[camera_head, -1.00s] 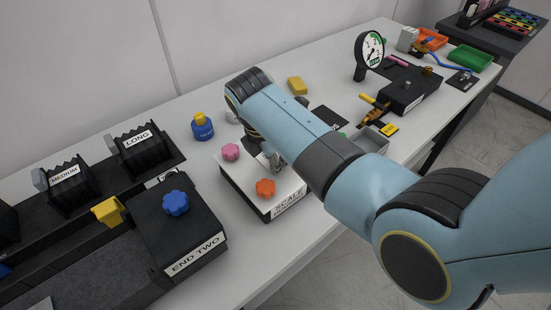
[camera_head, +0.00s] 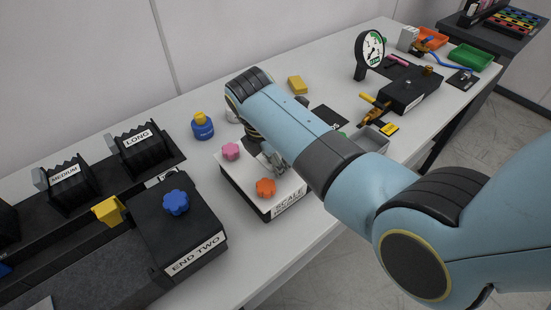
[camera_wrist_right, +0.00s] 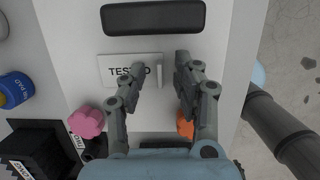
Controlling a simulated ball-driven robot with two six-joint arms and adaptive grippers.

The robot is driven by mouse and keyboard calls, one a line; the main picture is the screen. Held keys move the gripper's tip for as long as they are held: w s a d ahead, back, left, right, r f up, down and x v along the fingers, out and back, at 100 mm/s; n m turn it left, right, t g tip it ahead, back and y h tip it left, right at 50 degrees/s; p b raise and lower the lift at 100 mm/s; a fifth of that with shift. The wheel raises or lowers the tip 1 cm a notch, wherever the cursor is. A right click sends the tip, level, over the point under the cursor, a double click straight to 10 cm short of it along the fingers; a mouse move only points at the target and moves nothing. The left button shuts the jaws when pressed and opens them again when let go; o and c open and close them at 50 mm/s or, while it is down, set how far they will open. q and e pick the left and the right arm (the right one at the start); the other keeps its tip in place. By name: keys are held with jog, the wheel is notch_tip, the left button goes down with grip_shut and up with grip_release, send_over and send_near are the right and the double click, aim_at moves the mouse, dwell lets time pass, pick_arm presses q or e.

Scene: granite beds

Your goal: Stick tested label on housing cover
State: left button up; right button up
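The white TESTED label (camera_wrist_right: 118,70), with a small upright tab (camera_wrist_right: 159,76) at its right end, appears to lie flat on the pale housing cover (camera_wrist_right: 85,35). In the right wrist view it is just below a dark rounded recess or bar (camera_wrist_right: 153,17). My right gripper (camera_wrist_right: 161,68) is open, one finger on each side of the tab with gaps showing; its left finger hides part of the lettering. In the head view this gripper (camera_head: 272,160) is over the scale housing fixture (camera_head: 245,190), mostly behind my arm. The label is hidden there. My left gripper is not in view.
A pink knob (camera_head: 230,151) and an orange knob (camera_head: 265,188) stand on the fixture near my fingers. A gauge (camera_head: 369,50) stands farther right.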

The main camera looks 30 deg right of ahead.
jog(key=shift+r, duration=0.15)
notch_tip(320, 180, up, 10)
dwell(0.5)
dwell(0.3)
